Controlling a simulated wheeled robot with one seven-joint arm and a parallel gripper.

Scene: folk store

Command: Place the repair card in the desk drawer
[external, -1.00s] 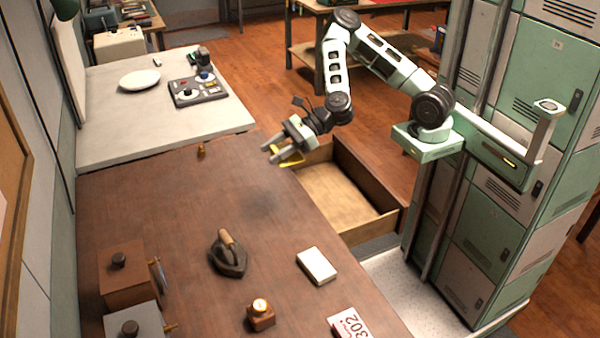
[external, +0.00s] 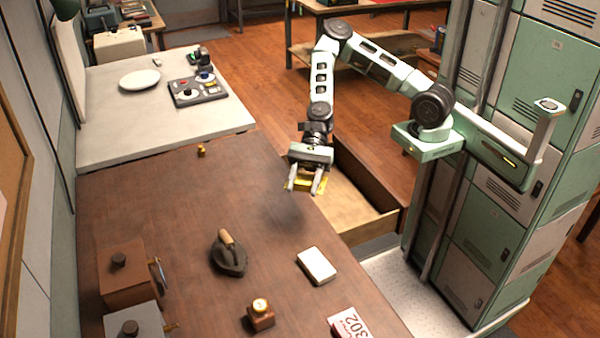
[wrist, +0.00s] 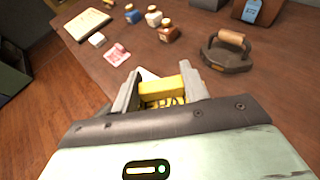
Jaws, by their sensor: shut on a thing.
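My gripper (external: 304,191) is shut on a small yellow item (external: 298,185). In the wrist view the yellow item (wrist: 160,87) sits between both fingers, with dark marks along its lower part. I cannot tell whether it is the repair card. The desk drawer (external: 352,213) is pulled out from the brown desk and its visible floor is bare. My gripper is above the desk edge by the drawer's left side and hides part of it. A white card marked 302 (external: 350,325) lies on the desk; it shows in the wrist view as a pinkish card (wrist: 117,54).
On the desk are an old iron (external: 229,257), a white pad (external: 317,266), a small bottle (external: 260,314) and a brown box (external: 128,272). Green lockers (external: 535,95) stand at the right. The desk between iron and drawer is clear.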

